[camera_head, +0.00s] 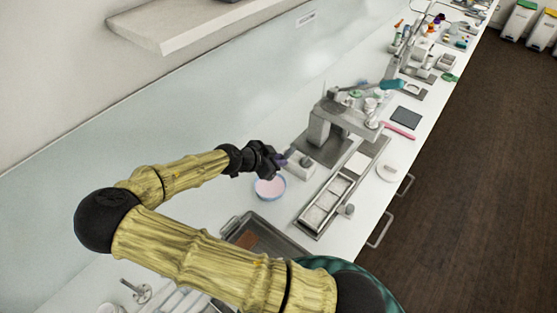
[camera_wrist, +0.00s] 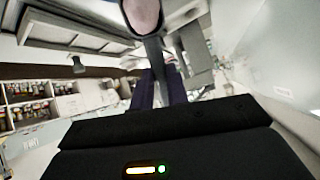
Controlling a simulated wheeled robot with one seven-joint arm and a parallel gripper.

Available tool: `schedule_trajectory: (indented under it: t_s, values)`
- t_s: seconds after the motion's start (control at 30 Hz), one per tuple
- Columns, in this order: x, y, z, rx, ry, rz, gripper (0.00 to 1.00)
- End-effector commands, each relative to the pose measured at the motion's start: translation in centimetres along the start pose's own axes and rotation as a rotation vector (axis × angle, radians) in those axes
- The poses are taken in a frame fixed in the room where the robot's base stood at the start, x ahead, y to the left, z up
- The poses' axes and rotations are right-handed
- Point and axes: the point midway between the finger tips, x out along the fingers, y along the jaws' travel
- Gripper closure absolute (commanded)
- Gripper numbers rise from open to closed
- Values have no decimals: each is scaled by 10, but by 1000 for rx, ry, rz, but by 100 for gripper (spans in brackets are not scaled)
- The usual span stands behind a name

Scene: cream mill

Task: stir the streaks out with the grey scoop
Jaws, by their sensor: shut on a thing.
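A blue-rimmed bowl (camera_head: 257,193) holding smooth-looking pale pink cream (camera_head: 270,186) stands on the white counter in the head view. My gripper (camera_head: 283,160) is just above and beyond the bowl. In the wrist view its two dark purple fingers are shut on the handle of the grey scoop (camera_wrist: 154,50). The scoop's round end shows at the top edge, with a pinkish patch (camera_wrist: 143,14) inside its dark rim. In the head view the scoop is too small to make out, and I cannot tell whether it touches the cream. Streaks are not distinguishable at this size.
A grey metal machine (camera_head: 320,129) stands right of my gripper, with a long steel trough (camera_head: 318,214) before it. A metal tray (camera_head: 272,236) with a brown piece lies nearer. A white round item (camera_head: 388,172), pink stick (camera_head: 400,131) and dark mat (camera_head: 405,117) lie further right.

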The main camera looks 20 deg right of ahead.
Motion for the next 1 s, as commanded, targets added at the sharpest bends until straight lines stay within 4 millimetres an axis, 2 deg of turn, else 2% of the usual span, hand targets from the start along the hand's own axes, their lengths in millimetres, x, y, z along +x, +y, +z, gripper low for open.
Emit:
schedule_trajectory:
  t_s: [0.23, 0.63, 1.0]
  values:
    - [2, 1, -4, 1, -4, 3, 100]
    - [30, 9, -41, 22, -81, 9, 100]
    - [37, 10, -40, 25, -98, 0, 100]
